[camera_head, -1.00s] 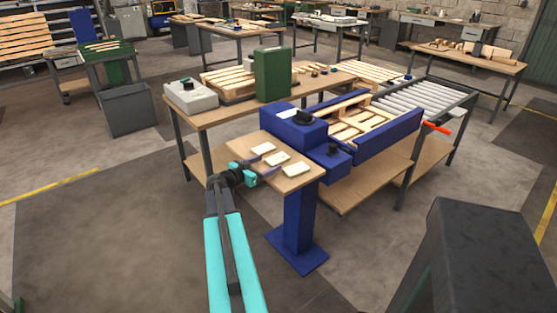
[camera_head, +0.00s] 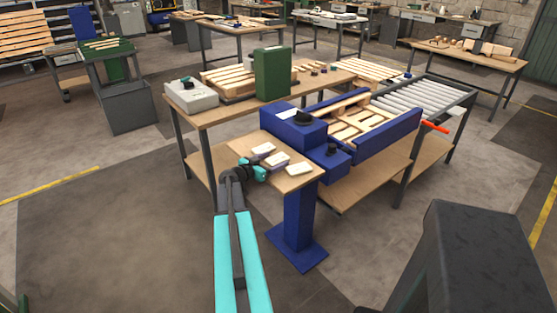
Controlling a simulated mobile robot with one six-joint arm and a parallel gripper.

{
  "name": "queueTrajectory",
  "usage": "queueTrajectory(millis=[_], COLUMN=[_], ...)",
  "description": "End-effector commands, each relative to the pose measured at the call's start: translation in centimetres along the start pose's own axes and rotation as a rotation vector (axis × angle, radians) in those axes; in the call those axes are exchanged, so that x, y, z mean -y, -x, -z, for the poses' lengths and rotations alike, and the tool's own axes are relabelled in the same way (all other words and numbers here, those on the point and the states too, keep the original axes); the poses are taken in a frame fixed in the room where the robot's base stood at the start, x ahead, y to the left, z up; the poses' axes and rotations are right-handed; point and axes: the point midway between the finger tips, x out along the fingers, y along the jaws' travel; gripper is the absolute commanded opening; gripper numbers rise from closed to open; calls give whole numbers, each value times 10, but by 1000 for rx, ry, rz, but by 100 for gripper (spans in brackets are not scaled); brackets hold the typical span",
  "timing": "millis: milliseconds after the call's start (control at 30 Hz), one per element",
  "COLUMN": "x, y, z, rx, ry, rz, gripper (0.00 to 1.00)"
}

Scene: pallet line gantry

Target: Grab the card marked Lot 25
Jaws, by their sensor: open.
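Three pale cards lie in a row on a small wooden shelf (camera_head: 272,143) fixed to a blue post: a left card (camera_head: 264,149), a middle card (camera_head: 276,159) and a right card (camera_head: 299,169). Their markings are too small to read, so I cannot tell which is Lot 25. My gripper (camera_head: 267,166) is open at the shelf's near left edge. Its fingers reach over the shelf close to the left and middle cards, partly hidden at this size. I see nothing held between them.
A blue machine (camera_head: 293,128) with a black knob stands right behind the shelf. A blue-sided bed with a wooden pallet (camera_head: 361,126) and a roller conveyor (camera_head: 419,98) extend right. A workbench (camera_head: 217,114) carries a green box (camera_head: 272,74). Floor on the left is clear.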

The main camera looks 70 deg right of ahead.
Motion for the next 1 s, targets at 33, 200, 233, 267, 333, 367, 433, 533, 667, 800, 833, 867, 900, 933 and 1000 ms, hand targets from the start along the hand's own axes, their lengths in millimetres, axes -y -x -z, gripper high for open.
queueTrajectory(millis=[33,200,233,267,333,367,433,533,667,800,833,867,900,933,1000], x=[0,0,0,0,0,0,0,0,0,0,0,0,0,0,0], y=[0,0,0,0,0,0,0,0,0,0,0,0,0,0,0], z=[0,0,0,0,0,0,0,0,0,0,0,0,0,0,1], rx=[0,0,0,0,0,0,0,0,0,0,0,0,0,0,0], ry=[0,0,0,0,0,0,0,0,0,0,0,0,0,0,0], rz=[0,0,0,0,-1,-1,-1,-1,-1,-1,-1,-1,-1,-1,-1], gripper=[75,75,75,75,73,68,56,39,25,25,25,25,25,25,25])
